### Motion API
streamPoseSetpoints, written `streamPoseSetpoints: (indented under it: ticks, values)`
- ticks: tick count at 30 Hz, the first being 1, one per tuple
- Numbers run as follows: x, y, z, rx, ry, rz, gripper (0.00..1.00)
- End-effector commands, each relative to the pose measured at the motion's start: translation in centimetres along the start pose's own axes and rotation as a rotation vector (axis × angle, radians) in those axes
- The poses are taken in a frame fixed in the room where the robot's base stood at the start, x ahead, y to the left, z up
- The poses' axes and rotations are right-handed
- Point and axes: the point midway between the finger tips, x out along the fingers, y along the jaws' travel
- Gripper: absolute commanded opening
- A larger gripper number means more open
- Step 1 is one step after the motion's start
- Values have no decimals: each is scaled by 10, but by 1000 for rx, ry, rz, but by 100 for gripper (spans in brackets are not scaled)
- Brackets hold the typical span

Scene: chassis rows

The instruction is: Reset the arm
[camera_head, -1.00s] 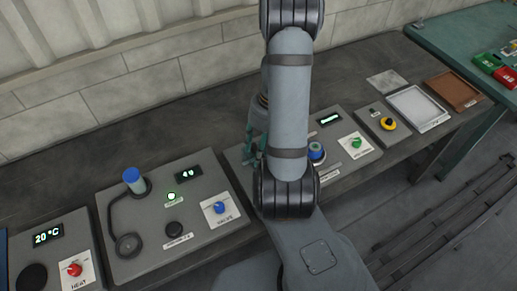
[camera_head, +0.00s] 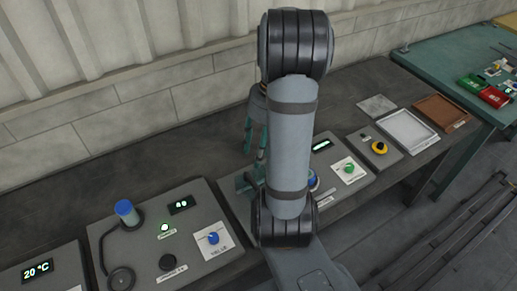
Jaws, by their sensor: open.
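My arm rises through the middle of the head view. My gripper (camera_head: 254,140) shows partly behind the arm link, its teal fingers apart, pointing down above the panel (camera_head: 234,192) at the centre. My arm hides part of that panel and of the blue-topped part (camera_head: 312,180) on it. I see nothing held between the fingers.
To the left is a panel (camera_head: 200,260) with a blue-capped cylinder (camera_head: 126,212), a lit display and a blue knob (camera_head: 213,239). To the right are a green knob (camera_head: 349,168), a yellow-ringed button (camera_head: 380,147), a white tray (camera_head: 436,137) and a brown tray (camera_head: 462,119). A teal table (camera_head: 430,62) holds red and green bins.

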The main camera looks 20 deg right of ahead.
Motion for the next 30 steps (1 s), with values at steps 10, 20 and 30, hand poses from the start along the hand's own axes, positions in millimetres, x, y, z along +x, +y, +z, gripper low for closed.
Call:
streamPoseSetpoints:
  ticks: [10, 20, 30]
  values:
    - [-2, 0, 0, 0, 1, 0, 41]
    - [10, 0, -1, -1, 4, 2, 41]
    - [74, 1, -2, 0, 7, 4, 41]
